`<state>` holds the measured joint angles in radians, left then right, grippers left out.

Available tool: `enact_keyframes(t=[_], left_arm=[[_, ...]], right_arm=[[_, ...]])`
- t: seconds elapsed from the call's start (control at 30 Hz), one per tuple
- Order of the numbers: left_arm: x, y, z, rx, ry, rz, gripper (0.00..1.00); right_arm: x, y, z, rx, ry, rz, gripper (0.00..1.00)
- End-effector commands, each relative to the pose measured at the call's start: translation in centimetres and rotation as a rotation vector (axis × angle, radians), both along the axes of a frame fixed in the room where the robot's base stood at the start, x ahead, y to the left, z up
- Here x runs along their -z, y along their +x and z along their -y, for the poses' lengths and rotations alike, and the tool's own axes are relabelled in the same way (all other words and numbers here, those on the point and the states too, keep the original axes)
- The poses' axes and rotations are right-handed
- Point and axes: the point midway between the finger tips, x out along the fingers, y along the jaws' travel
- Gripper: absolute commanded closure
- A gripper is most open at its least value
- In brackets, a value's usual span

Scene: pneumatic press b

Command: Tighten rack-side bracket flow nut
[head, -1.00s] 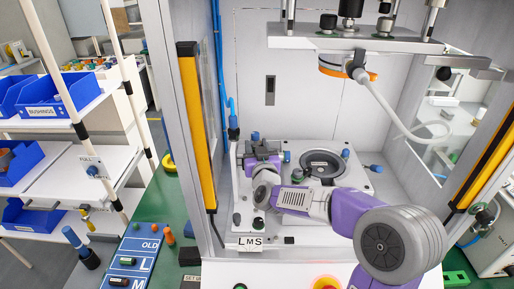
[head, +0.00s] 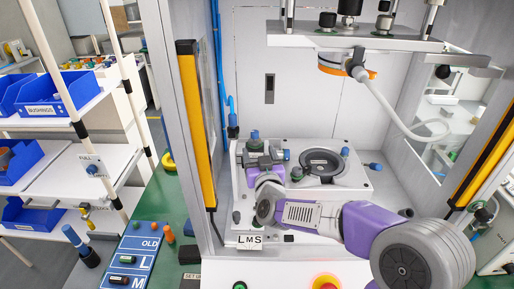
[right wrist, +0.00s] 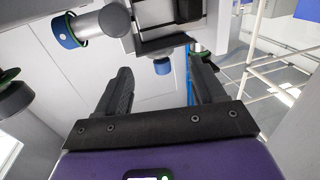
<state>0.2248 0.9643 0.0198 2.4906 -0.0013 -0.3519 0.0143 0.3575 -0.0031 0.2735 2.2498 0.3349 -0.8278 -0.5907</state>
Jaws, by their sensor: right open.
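My right gripper (head: 258,160) is at the left part of the white fixture in the press, beside a blue-capped fitting (head: 254,136). In the right wrist view its two dark fingers (right wrist: 162,92) are spread, with nothing between them. Beyond them a blue-ended fitting (right wrist: 162,66) shows below a dark block. A blue nut with a green ring (right wrist: 68,30) is at the upper left of that view, outside the fingers. I cannot tell which of these is the rack-side bracket flow nut. My left gripper is out of view.
A round black seat (head: 322,164) is right of the gripper on the fixture. The press head (head: 345,62) with a white hose hangs above. A yellow guard post (head: 195,125) stands left. The rack with blue bins (head: 52,100) is further left.

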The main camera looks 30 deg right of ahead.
Motion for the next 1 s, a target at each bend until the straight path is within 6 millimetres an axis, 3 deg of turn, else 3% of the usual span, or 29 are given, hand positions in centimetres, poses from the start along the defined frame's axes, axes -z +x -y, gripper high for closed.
enact_keyframes(t=[0.1, 0.27, 1.0], left_arm=[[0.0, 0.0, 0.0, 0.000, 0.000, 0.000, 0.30], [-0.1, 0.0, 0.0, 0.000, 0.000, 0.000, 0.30], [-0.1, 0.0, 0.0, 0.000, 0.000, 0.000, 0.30]], right_arm=[[-0.1, -1.6, -0.6, 0.000, -0.001, 0.001, 0.31], [0.0, -2.6, -0.9, 0.001, -0.001, 0.000, 0.31], [0.0, -2.6, -0.9, 0.001, 0.000, 0.000, 0.31]])
